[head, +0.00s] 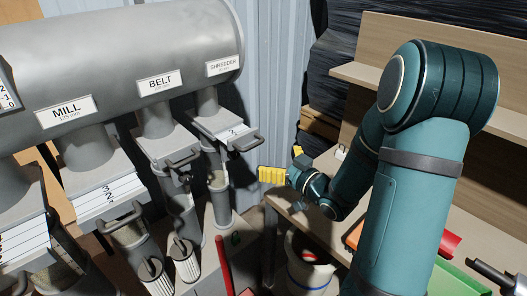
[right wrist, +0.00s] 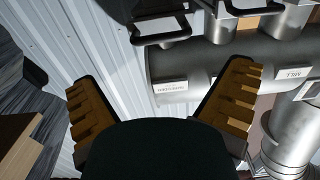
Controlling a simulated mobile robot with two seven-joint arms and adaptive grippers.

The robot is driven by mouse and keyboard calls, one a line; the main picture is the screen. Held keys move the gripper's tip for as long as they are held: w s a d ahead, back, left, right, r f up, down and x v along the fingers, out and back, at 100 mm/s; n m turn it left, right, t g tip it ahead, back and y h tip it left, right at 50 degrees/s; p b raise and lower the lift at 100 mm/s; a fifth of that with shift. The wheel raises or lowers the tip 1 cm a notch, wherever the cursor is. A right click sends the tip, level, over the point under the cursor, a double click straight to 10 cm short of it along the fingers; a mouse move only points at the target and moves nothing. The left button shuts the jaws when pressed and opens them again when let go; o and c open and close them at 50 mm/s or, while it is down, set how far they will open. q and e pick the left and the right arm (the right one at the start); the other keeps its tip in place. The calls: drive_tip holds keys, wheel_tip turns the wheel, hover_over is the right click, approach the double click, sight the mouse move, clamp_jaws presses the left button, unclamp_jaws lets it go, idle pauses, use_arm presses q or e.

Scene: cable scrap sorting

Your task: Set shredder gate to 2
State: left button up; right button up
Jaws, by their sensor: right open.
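The shredder gate (head: 222,127) is a flat plate sticking out below the SHREDDER label (head: 223,66), with a dark bar handle (head: 245,141) at its front. A small digit that looks like 2 shows on its pale scale; other marks are too small to read. My right gripper (head: 268,175), with yellow fingers, is below and right of this handle, apart from it. In the right wrist view the gripper (right wrist: 160,80) is open and empty, its fingers spread, with a dark handle (right wrist: 160,32) beyond the fingertips. My left gripper is not in view.
The MILL gate (head: 108,197) and BELT gate (head: 168,146) stand to the left, with handles sticking out. Clear tubes hang below. A wooden bench (head: 290,207) and a white bucket (head: 308,272) are near my right arm. A corrugated wall (head: 285,60) is behind.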

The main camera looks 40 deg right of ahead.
drive_tip(key=shift+s, duration=1.45)
drive_tip(key=shift+d, duration=0.1)
drive_tip(key=w+a+f+m+g, duration=0.1)
drive_tip(key=w+a+f+g, duration=0.1)
drive_tip(key=a+f+g, duration=0.5)
drive_tip(key=w+a+f+m, duration=0.15)
drive_tip(key=a+f, duration=0.35)
drive_tip(key=f, duration=0.6)
drive_tip(key=s+a+f+g+y, duration=0.1)
drive_tip(key=s+a+f+g, duration=0.3)
drive_tip(key=a, duration=0.4)
drive_tip(key=s+a+f+g+y, duration=0.1)
drive_tip(key=s+a+f+g, duration=0.4)
drive_tip(key=s+a+f, duration=0.2)
wheel_tip(320, 180, down, 2)
drive_tip(key=shift+s+a+y, duration=0.25)
drive_tip(key=shift+a+y, duration=0.05)
drive_tip(key=shift+a, duration=0.85)
